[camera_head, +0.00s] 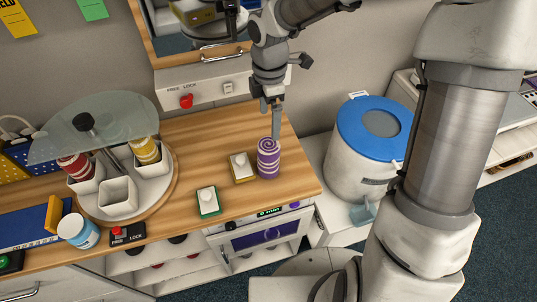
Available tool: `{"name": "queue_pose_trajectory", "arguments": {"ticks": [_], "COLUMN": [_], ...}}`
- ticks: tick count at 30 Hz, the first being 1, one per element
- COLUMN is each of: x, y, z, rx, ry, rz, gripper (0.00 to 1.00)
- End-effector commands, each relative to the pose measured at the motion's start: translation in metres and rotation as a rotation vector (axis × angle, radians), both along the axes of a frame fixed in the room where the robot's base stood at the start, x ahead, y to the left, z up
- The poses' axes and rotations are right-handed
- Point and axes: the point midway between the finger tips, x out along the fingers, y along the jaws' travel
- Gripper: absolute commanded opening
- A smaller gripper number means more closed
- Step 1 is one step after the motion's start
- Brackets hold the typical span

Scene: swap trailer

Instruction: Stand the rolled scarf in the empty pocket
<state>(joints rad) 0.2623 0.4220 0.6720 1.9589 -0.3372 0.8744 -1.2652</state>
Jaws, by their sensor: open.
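The rolled scarf (268,162), purple with pale stripes and a spiral top, stands upright on the wooden counter right of centre. My gripper (275,134) points down at the scarf's far upper edge. It is open; one finger shows clearly, and I cannot tell whether it touches the scarf. A round carousel (153,191) on the left carries white square pockets under a glass disc. The front pocket (118,198) looks empty. The left pocket (88,184) holds a red striped roll (75,167), and the back right pocket (154,168) holds a yellow striped roll (146,152).
The tilted glass disc (95,127) with a black knob overhangs the pockets. A yellow-based block (242,167) and a green-based block (208,201) lie between scarf and carousel. A blue-lidded white bin (365,150) stands right of the counter. A mirror (195,30) hangs behind.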

Motion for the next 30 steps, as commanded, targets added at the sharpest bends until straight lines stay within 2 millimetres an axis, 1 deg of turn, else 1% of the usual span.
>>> {"name": "queue_pose_trajectory", "arguments": {"ticks": [1,3,6,9,16,24,27,30], "x": [-0.001,-0.001,-0.001,0.000,0.000,0.000,0.001,0.001], "y": [0.000,0.000,0.000,0.000,0.001,0.003,0.003,0.002], "z": [-0.013,-0.028,-0.047,-0.060,-0.075,-0.113,-0.119,-0.120], "rx": [-0.001,0.000,-0.001,0.000,-0.001,-0.002,-0.001,-0.001], "ry": [0.006,0.005,0.003,0.001,0.000,0.002,-0.001,-0.001], "rz": [0.001,0.002,0.001,0.000,-0.002,-0.001,-0.001,-0.001], "gripper": [1.00,1.00,1.00,1.00,1.00,1.00,1.00,1.00]}}
